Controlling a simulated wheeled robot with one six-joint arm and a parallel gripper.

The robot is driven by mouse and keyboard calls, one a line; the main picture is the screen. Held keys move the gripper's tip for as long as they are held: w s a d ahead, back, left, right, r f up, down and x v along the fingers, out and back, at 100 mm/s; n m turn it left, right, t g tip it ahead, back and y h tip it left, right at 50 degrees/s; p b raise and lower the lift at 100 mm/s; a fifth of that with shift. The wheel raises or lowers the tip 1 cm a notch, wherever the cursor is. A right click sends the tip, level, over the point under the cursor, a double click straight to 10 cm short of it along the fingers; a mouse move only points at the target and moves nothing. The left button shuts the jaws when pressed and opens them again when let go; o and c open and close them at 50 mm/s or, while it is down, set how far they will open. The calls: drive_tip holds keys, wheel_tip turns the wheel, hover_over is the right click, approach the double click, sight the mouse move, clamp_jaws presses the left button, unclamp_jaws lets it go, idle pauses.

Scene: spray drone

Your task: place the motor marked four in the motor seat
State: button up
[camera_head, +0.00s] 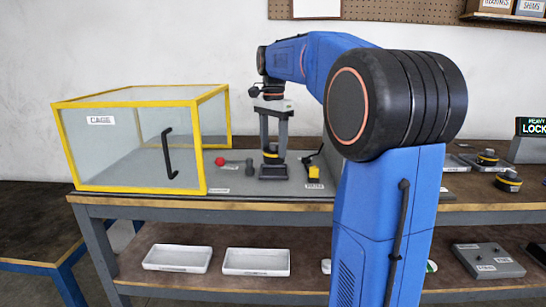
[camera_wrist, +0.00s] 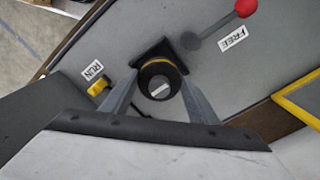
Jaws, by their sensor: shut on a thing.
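My gripper (camera_head: 272,152) points straight down over the bench in the head view, its two grey fingers shut on a motor (camera_head: 271,157). The motor is black and round with a yellow band. In the wrist view the motor (camera_wrist: 158,81) sits between the fingers, with a pale bar on its top; I cannot read a number on it. The dark motor seat (camera_head: 273,173) is a block directly below the motor. In the wrist view the seat's dark corner (camera_wrist: 153,48) shows behind the motor. Whether the motor touches or rests in the seat I cannot tell.
A red-knobbed lever (camera_head: 220,161) lies left of the seat, by a FREE label (camera_wrist: 233,38). A yellow piece (camera_head: 314,172) stands right, near a RUN label (camera_wrist: 93,70). The yellow-framed cage (camera_head: 132,190) is further left. More round motors (camera_head: 509,181) lie at the right.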

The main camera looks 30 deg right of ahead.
sight(273, 150)
drive_tip(key=shift+f, duration=1.85)
drive_tip(key=shift+f, duration=0.1)
drive_tip(key=o, duration=1.5)
wheel_tip(273, 150, up, 12)
drive_tip(key=shift+r, duration=0.15)
drive_tip(key=s+a+f+n+t, duration=0.1)
drive_tip(key=s+a+f+n, duration=0.4)
drive_tip(key=s+f, duration=0.4)
drive_tip(key=s+a+f+n+t, duration=0.2)
drive_tip(key=s+a+f+n, duration=0.3)
drive_tip(key=s+f, duration=0.4)
drive_tip(key=s+a+f+n+t, duration=0.1)
drive_tip(key=s+a+f+n, duration=0.4)
drive_tip(key=s+f, duration=0.5)
drive_tip(key=shift+s+a+n+t, duration=0.3)
drive_tip(key=shift+s+n+t, duration=0.1)
drive_tip(key=shift+s, duration=0.75)
